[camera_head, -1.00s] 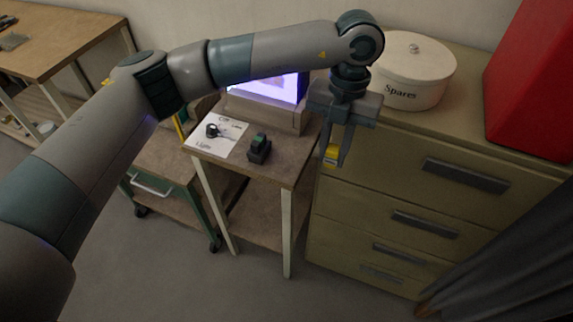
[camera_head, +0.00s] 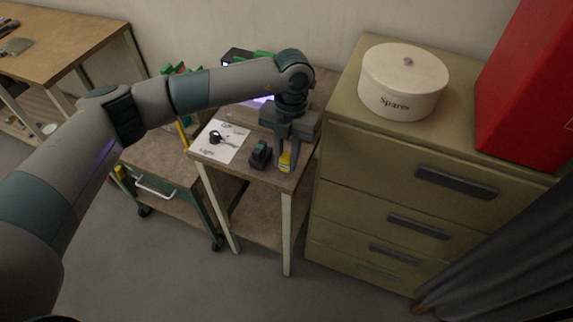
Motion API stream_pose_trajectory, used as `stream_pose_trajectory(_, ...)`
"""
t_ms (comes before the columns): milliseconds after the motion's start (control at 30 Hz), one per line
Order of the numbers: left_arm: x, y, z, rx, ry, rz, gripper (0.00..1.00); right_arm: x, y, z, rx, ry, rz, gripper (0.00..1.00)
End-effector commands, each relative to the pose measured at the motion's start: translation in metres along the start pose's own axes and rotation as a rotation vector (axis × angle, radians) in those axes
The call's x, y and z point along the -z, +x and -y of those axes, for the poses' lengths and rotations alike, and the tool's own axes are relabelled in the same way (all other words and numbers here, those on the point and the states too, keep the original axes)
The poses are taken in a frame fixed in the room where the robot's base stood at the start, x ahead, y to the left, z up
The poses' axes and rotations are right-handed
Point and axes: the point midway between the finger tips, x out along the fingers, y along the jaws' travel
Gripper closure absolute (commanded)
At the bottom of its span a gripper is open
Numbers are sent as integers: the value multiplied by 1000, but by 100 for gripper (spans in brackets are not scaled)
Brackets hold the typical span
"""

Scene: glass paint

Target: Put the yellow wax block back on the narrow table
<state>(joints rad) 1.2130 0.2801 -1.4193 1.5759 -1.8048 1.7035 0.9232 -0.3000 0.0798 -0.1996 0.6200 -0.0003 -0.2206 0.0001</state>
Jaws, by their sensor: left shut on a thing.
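The yellow wax block (camera_head: 284,163) is small and sits between the fingertips of my left gripper (camera_head: 286,152). The gripper points down and is shut on the block. Block and gripper are over the front right part of the narrow table (camera_head: 268,186). I cannot tell whether the block touches the table top. My right gripper is out of view.
A dark block-like object (camera_head: 260,155) stands close left of the wax block. A white sheet marked "Light" (camera_head: 222,142) with a black-handled item lies further left. Drawers (camera_head: 430,190) with a round "Spares" box (camera_head: 402,82) stand right. A green-framed cart (camera_head: 160,165) stands left.

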Motion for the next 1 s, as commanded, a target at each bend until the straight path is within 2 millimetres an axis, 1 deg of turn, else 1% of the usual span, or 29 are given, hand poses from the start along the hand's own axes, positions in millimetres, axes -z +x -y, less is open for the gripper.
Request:
stream_pose_trajectory(167, 0, 0, 0, 0, 0, 0, 100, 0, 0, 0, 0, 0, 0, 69)
stream_pose_trajectory(267, 0, 3, 1, 0, 0, -1, 100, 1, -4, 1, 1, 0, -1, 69)
stream_pose_trajectory(500, -3, 29, 1, 0, -1, -3, 100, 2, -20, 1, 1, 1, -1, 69)
stream_pose_trajectory(600, -5, 37, 1, 0, 0, 0, 100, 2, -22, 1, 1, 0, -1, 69)
stream_pose_trajectory(900, -6, 40, 1, 0, 1, 1, 100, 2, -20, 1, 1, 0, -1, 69)
stream_pose_trajectory(933, -6, 40, 1, 0, 1, 1, 76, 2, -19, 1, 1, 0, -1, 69)
stream_pose_trajectory(1000, -6, 40, 1, 0, 1, 0, 60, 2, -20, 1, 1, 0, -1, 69)
